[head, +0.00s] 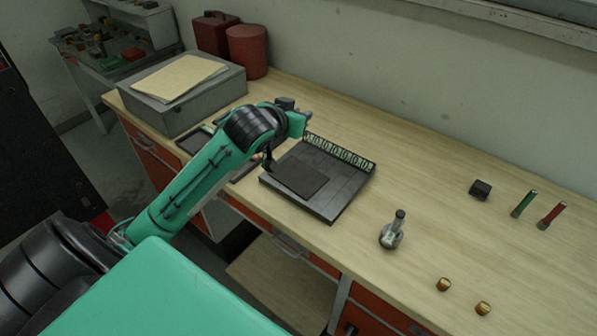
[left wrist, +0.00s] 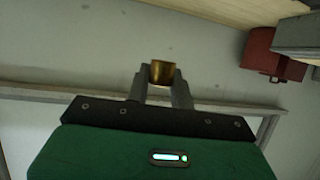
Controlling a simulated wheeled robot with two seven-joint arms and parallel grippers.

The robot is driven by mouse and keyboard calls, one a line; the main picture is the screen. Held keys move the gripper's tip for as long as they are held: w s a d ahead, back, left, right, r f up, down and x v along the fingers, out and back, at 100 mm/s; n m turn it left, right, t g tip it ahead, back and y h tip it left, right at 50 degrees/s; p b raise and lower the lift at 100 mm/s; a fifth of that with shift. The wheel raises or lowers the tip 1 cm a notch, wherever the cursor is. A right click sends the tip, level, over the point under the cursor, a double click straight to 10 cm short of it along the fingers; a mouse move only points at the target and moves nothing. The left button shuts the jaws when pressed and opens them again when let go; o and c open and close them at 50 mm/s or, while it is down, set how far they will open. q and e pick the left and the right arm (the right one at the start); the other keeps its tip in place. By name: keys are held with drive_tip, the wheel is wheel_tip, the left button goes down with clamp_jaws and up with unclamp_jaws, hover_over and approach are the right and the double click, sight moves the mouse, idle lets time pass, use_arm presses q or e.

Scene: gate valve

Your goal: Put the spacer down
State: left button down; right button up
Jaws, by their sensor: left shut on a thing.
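My left gripper (head: 304,118) is above the workbench, at the back left corner of the black tray. In the left wrist view its two grey fingers (left wrist: 162,78) are shut on a small brass-coloured spacer (left wrist: 162,70). The spacer is held off any surface, with the grey wall behind it. In the head view the held spacer is too small or hidden to make out. Two similar brass pieces stand on the bench at the front right, one here (head: 443,284) and one nearer the edge (head: 483,308). My right gripper is not in view.
A black tray (head: 347,197) with a marked back strip lies on the bench (head: 430,165). A small metal valve-like part (head: 391,236), a dark block (head: 480,189), a green stick (head: 524,203) and a red stick (head: 551,215) stand right. A grey box (head: 205,108) and red canister (head: 247,52) stand back left.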

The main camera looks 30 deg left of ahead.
use_arm(q)
drive_tip(key=p, duration=0.2)
hover_over(298, 176)
drive_tip(key=f, duration=1.3)
drive_tip(key=shift+w+f, duration=0.2)
drive_tip(key=shift+f, duration=0.05)
drive_tip(key=shift+f+p, duration=0.35)
drive_tip(key=shift+f, duration=2)
drive_tip(key=shift+f, duration=0.1)
drive_tip(key=c, duration=1.5)
unclamp_jaws()
drive_tip(key=o, duration=0.3)
drive_tip(key=shift+s, duration=0.1)
